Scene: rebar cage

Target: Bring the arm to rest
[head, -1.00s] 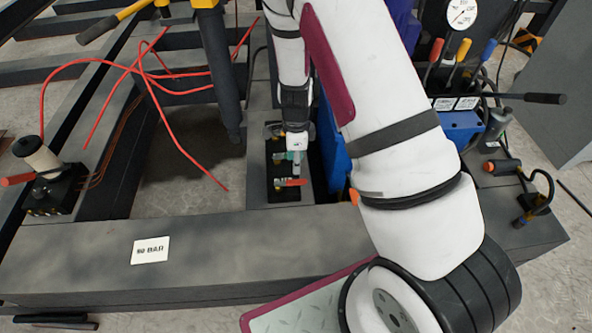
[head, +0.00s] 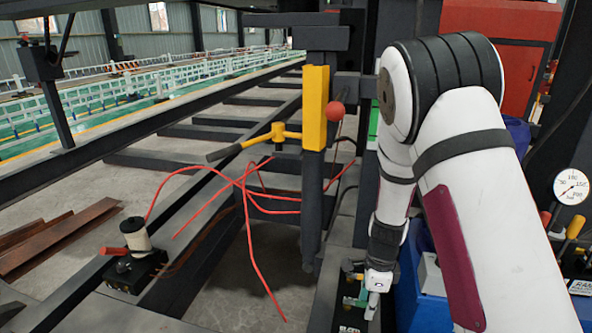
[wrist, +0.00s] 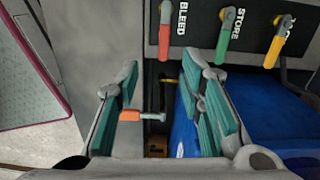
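My gripper (head: 371,292) hangs low at the end of my white arm in the head view, by a dark panel with a partly cut-off label. In the wrist view my gripper (wrist: 168,112) is open. Its green-padded fingers stand apart with nothing held between them. A small orange-handled part (wrist: 140,116) with a metal stem shows between the fingers, nearer the left one; its distance is unclear. Beyond the fingertips are a red lever (wrist: 164,32) marked BLEED, a green lever (wrist: 226,36) marked STORE and a yellow lever (wrist: 278,42).
A yellow-topped post (head: 315,105) with a red knob (head: 335,111) stands left of my arm. Red hoses (head: 250,205) loop over the frame. A reel on a black block (head: 135,265) sits at left. A blue unit (head: 415,285) and a pressure gauge (head: 571,187) are at right.

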